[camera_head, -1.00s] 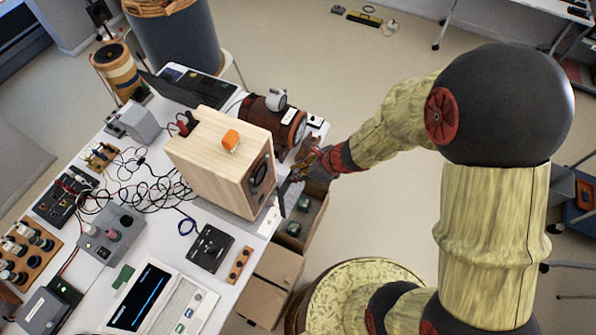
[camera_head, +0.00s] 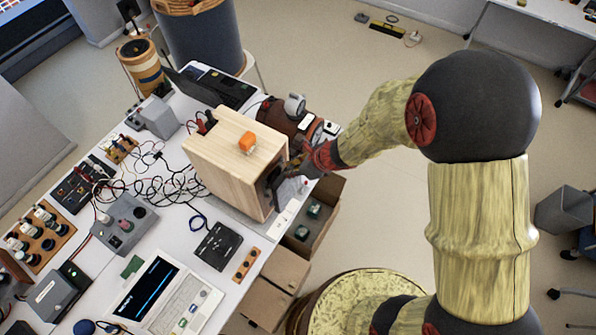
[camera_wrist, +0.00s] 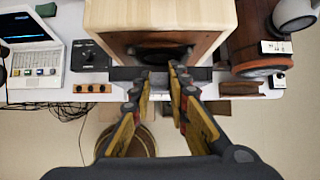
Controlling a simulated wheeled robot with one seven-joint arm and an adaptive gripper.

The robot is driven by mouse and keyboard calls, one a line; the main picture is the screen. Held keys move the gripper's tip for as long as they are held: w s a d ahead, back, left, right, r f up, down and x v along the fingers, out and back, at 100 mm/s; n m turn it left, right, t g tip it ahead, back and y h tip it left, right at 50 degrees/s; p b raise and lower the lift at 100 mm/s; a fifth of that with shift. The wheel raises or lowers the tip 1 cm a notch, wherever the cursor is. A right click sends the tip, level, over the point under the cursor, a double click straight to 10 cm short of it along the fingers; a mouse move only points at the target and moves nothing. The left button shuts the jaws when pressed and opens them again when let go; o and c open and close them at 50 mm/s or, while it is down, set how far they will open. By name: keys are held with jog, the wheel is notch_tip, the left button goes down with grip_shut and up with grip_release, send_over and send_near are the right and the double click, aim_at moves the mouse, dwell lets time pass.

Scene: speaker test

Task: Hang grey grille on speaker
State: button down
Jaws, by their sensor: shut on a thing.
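My gripper (camera_wrist: 160,80) is shut on the grey grille (camera_wrist: 125,73), which shows nearly edge-on as a dark strip across the lower speaker front. In the head view my gripper (camera_head: 302,172) holds the grille (camera_head: 290,188) close before the front. I cannot tell whether they touch.
A brown cylindrical machine (camera_head: 285,118) stands close behind my gripper, beside the speaker. A black box (camera_head: 218,246), a white laptop-like device (camera_head: 170,297) and tangled cables lie on the table. An open cardboard box (camera_head: 318,225) sits below the table edge.

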jog(key=w+a, duration=0.1)
jog(key=a, duration=0.1)
jog(key=w+a, duration=0.1)
jog(key=a, duration=0.1)
jog(key=shift+w+p, duration=0.2)
jog(key=shift+p, duration=0.1)
jog(key=shift+s+d, duration=0.2)
jog(key=shift+d, duration=0.15)
dwell(2.3)
jog(key=shift+w+a+b, duration=0.3)
jog(key=shift+a, duration=0.15)
dwell(2.0)
jog(key=shift+f+b, duration=0.55)
jog(key=shift+b, duration=0.1)
dwell(0.8)
jog(key=c, duration=1.7)
grip_release()
jog(key=shift+o, duration=0.3)
